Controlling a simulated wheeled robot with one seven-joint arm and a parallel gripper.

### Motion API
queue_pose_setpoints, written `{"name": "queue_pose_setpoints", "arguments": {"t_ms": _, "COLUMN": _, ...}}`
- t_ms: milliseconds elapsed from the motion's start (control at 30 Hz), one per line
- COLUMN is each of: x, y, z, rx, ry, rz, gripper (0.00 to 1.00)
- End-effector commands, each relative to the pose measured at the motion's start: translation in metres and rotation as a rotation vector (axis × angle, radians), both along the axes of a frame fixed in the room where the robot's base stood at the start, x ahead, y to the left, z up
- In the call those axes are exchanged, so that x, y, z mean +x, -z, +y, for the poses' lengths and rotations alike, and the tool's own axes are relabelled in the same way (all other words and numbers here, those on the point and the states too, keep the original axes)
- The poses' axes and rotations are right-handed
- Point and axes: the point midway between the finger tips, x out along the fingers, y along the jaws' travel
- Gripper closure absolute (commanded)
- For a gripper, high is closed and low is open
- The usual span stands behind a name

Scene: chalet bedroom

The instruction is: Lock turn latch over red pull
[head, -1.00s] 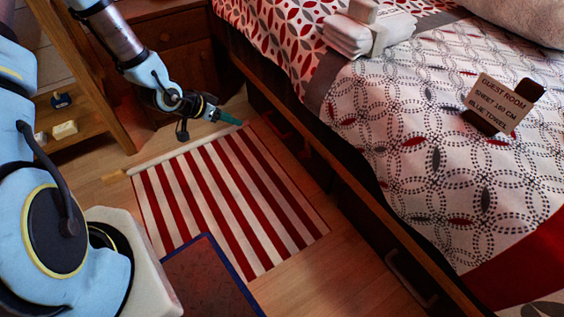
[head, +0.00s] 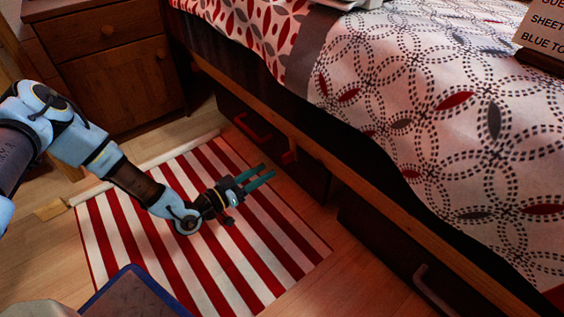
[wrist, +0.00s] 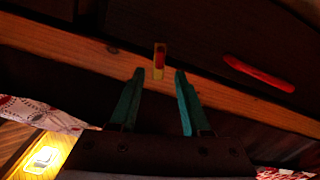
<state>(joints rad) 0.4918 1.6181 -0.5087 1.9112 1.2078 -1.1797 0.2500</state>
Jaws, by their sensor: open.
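The red pull (head: 252,128) is a bar handle on the dark drawer front under the bed. It also shows in the wrist view (wrist: 258,73), at upper right. In the wrist view the latch (wrist: 159,60) looks like an upright brass-coloured strip with a red part, apart from the pull. My gripper (head: 267,172) is open and empty, its teal fingers pointing toward the latch. In the wrist view the latch appears between the fingertips; contact cannot be told.
A red-and-white striped rug (head: 190,225) lies on the floor below my arm. The wooden bed rail (head: 360,205) runs above the drawers. A second drawer with a grey pull (head: 433,290) is at right. A wooden nightstand (head: 120,70) stands at upper left.

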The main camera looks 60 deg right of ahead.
Motion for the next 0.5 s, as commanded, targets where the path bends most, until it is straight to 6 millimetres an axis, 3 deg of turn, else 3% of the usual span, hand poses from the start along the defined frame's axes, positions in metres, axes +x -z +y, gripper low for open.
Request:
{"name": "queue_pose_setpoints", "arguments": {"t_ms": 300, "x": -0.018, "y": 0.004, "z": -0.057, "rx": -0.001, "ry": 0.001, "rz": -0.001, "gripper": 0.53}}
{"name": "queue_pose_setpoints", "arguments": {"t_ms": 500, "x": -0.025, "y": 0.002, "z": -0.079, "rx": 0.001, "ry": -0.001, "rz": -0.001, "gripper": 0.53}}
